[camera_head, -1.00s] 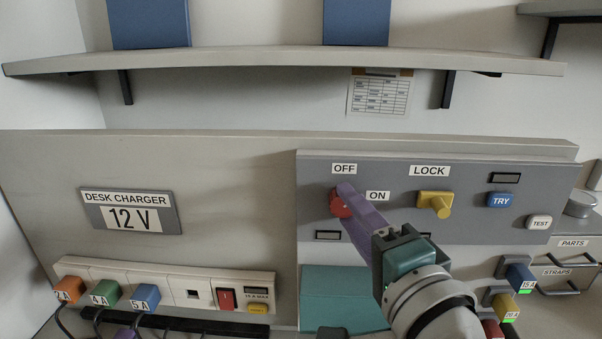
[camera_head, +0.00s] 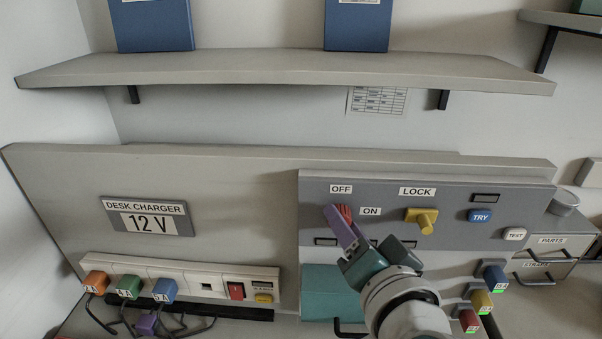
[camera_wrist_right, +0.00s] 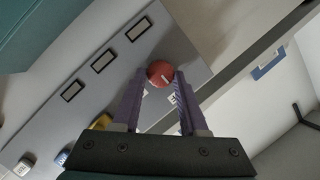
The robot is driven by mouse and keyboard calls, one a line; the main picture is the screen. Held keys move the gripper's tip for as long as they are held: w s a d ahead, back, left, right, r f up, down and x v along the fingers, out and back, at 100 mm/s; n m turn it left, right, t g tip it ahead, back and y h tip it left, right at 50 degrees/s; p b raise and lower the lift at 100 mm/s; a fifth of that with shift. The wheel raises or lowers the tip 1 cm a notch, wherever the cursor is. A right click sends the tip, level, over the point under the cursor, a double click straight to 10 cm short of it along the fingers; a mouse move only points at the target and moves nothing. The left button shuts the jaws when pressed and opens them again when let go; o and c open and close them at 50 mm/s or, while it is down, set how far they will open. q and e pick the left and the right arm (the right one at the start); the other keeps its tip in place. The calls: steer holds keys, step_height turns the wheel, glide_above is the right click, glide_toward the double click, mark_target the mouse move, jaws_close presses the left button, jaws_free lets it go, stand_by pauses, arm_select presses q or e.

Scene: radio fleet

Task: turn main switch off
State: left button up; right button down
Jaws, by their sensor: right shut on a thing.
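The main switch is a round red knob (camera_head: 345,213) on the grey panel (camera_head: 450,180), between the OFF label (camera_head: 341,189) at its upper left and the ON label (camera_head: 370,211) at its right. My right gripper (camera_head: 338,216) reaches up to it from the lower right, and its purple fingers partly hide it. In the right wrist view the red knob (camera_wrist_right: 159,73) with a short white mark sits between the fingertips of the right gripper (camera_wrist_right: 159,82), which is shut on it. Which label the mark points to cannot be told. My left gripper is not in view.
A yellow LOCK knob (camera_head: 422,220) sits close right of the switch, with a blue TRY button (camera_head: 480,216) and a white TEST button (camera_head: 514,234) farther right. A power strip (camera_head: 185,278) with coloured plugs is at left. A shelf (camera_head: 280,70) runs above.

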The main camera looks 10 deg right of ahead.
stand_by(0.4)
steer(key=shift+c, duration=2.2)
jaws_free()
steer(key=v, duration=1)
steer(key=shift+p, duration=0.35)
steer(key=shift+w, duration=0.1)
